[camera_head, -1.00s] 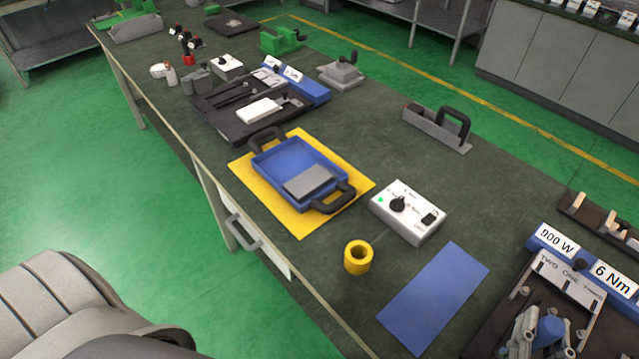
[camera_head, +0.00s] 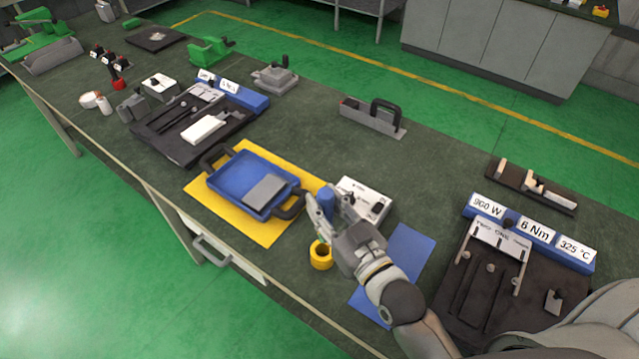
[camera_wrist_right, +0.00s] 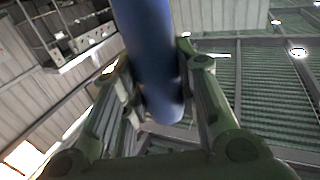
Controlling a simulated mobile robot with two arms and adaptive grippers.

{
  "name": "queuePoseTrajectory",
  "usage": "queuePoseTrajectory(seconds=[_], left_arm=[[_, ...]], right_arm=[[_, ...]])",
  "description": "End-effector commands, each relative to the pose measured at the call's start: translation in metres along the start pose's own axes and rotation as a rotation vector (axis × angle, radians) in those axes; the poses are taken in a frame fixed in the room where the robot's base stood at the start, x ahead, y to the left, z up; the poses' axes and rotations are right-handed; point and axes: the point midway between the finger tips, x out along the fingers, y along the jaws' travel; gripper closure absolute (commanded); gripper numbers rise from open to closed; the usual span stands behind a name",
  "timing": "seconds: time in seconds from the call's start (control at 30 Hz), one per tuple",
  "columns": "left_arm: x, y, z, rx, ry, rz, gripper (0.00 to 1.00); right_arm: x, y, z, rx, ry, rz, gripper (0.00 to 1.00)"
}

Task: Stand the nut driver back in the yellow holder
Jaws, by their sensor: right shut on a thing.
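The yellow holder (camera_head: 321,257) is a short round cup standing on the green bench, with its dark opening facing up. My right gripper (camera_head: 325,205) is just behind and above the holder in the head view. It is shut on the nut driver, whose blue handle (camera_head: 327,201) shows between the fingers. In the right wrist view the blue handle (camera_wrist_right: 150,55) runs from the top edge down between the two fingers (camera_wrist_right: 165,100). The driver's shaft and tip are hidden, and I cannot tell whether they touch the holder. My left gripper is not in view.
A yellow mat (camera_head: 268,232) with a blue tray (camera_head: 236,187) lies left of the holder. A white control box (camera_head: 362,198) stands behind my right gripper. A blue mat (camera_head: 412,258) lies right of the holder, beside a dark fixture board (camera_head: 462,318).

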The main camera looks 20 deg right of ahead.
Motion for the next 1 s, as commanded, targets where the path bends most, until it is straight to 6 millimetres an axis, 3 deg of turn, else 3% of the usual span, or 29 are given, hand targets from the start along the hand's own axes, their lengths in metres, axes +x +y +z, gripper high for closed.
queuePoseTrajectory(seconds=[0.03, 0.23, 0.7, 1.0], left_arm=[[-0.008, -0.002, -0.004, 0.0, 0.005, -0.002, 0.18], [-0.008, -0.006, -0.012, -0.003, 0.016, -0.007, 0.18], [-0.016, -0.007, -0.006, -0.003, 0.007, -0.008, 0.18], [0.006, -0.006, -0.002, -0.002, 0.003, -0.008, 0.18]], right_arm=[[0.004, 0.0, -0.008, -0.004, 0.004, -0.009, 1.0], [0.008, -0.001, -0.007, -0.006, 0.0, -0.018, 1.0], [0.007, -0.001, -0.009, -0.005, -0.002, -0.017, 1.0], [0.007, -0.001, 0.022, -0.005, -0.002, -0.017, 1.0]])
